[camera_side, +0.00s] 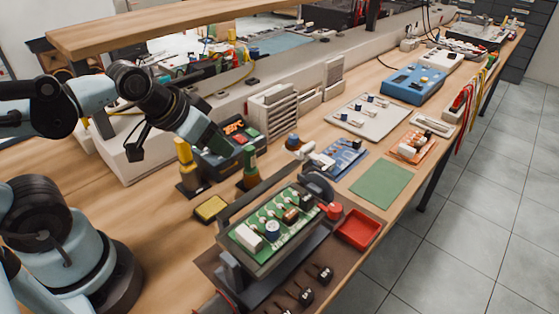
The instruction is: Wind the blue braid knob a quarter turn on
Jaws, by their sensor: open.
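A small round piece with a dark blue top and an orange-brown band (292,141) stands on the bench right of the soldering station; it may be the blue braid knob, but it is too small to be sure. Its marking and angle cannot be read. My gripper (214,142) points down and right at the end of my arm, in front of the soldering station. It is open, its fingers dark and hard to separate from the station. It is apart from the blue-topped piece, to its left.
The soldering station (243,133) has a lit display. Yellow-handled (183,151) and green-handled (249,160) tools stand upright nearby. A green circuit board (283,214) sits in a frame at the front. A red tray (358,229) lies right of it. A wooden shelf (165,27) overhangs the back.

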